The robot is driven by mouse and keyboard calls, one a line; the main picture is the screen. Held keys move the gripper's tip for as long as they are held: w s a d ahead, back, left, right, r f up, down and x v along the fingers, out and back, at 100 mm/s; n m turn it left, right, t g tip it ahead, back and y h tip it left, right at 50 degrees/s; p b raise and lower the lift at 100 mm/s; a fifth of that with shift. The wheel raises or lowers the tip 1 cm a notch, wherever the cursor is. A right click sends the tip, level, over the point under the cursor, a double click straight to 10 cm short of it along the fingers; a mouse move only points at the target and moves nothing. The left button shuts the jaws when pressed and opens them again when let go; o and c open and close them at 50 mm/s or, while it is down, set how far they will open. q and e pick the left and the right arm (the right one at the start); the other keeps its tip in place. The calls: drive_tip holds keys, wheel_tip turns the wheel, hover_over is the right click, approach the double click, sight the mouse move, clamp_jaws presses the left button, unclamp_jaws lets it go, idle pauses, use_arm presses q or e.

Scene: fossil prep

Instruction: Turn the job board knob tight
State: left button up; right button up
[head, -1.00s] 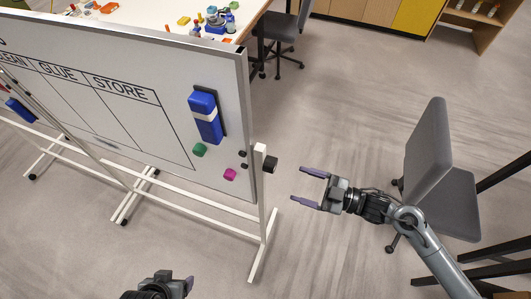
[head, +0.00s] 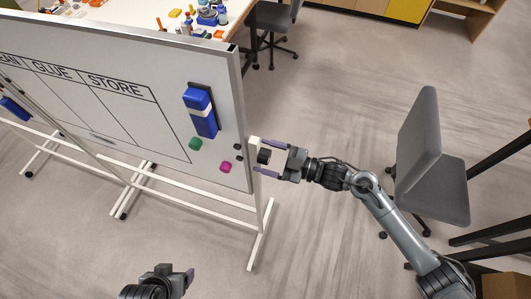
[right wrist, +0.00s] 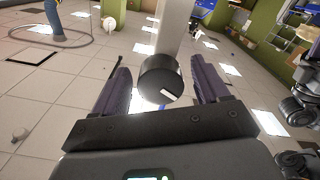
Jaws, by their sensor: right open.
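The job board (head: 120,112) is a white panel on a white wheeled frame, at the left of the head view. Its knob (head: 264,156) is a short black cylinder on the frame's right post. In the right wrist view the knob (right wrist: 158,85) shows a round dark face with a white mark. My right gripper (head: 265,158) is open, with one purple finger on each side of the knob; whether they touch it I cannot tell. My left gripper (head: 188,278) is at the bottom of the head view, away from the board; its jaw state is unclear.
A blue and white eraser (head: 202,112), a green magnet (head: 195,144) and a pink magnet (head: 225,167) are on the board. A grey chair (head: 430,160) stands at the right, near my right arm. A cluttered table (head: 150,20) is behind the board.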

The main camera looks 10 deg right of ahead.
drive_tip(key=shift+w+a, duration=0.15)
drive_tip(key=shift+a, duration=0.1)
drive_tip(key=shift+c, duration=0.3)
drive_tip(key=c, duration=1)
drive_tip(key=shift+o, duration=0.2)
